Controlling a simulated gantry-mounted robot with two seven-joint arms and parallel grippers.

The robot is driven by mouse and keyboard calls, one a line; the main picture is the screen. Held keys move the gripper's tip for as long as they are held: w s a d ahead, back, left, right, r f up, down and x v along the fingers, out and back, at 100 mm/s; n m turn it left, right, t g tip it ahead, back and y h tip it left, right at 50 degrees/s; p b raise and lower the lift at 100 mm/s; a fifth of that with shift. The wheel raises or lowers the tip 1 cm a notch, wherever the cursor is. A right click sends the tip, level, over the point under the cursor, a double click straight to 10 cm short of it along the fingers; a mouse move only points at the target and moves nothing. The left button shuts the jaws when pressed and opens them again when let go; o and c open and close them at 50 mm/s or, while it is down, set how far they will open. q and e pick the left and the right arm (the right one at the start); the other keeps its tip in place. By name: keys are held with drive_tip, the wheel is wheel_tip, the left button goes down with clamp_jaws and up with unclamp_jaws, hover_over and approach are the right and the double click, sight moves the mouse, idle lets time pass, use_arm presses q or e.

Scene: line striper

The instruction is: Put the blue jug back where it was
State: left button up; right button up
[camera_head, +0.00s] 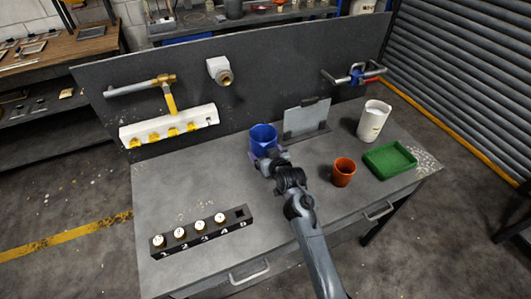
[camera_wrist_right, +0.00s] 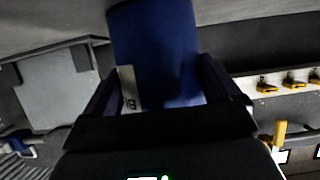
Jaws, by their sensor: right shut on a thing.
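The blue jug (camera_head: 263,136) is upright near the back middle of the grey workbench (camera_head: 230,185), in front of the dark back panel. My right gripper (camera_head: 268,155) is shut on the jug from the front. In the right wrist view the blue jug (camera_wrist_right: 158,55) fills the space between the two fingers of my right gripper (camera_wrist_right: 165,95), and a pale label shows at its left side. I cannot tell whether the jug's base touches the bench. My left gripper is not in view.
A clipboard stand (camera_head: 306,122), a white container (camera_head: 373,121), an orange cup (camera_head: 342,172) and a green tray (camera_head: 390,159) are to the right of the jug. A numbered black rack (camera_head: 203,233) is at the front left. The bench's left middle is clear.

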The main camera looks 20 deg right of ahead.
drive_tip(key=o, duration=1.7)
drive_tip(key=shift+s+r, duration=0.1)
drive_tip(key=shift+r, duration=0.1)
drive_tip(key=shift+s+r, duration=0.1)
drive_tip(key=shift+s, duration=0.15)
drive_tip(key=p+v, duration=0.2)
drive_tip(key=v, duration=0.9)
drive_tip(key=shift+s, duration=0.15)
drive_tip(key=shift+r, duration=0.1)
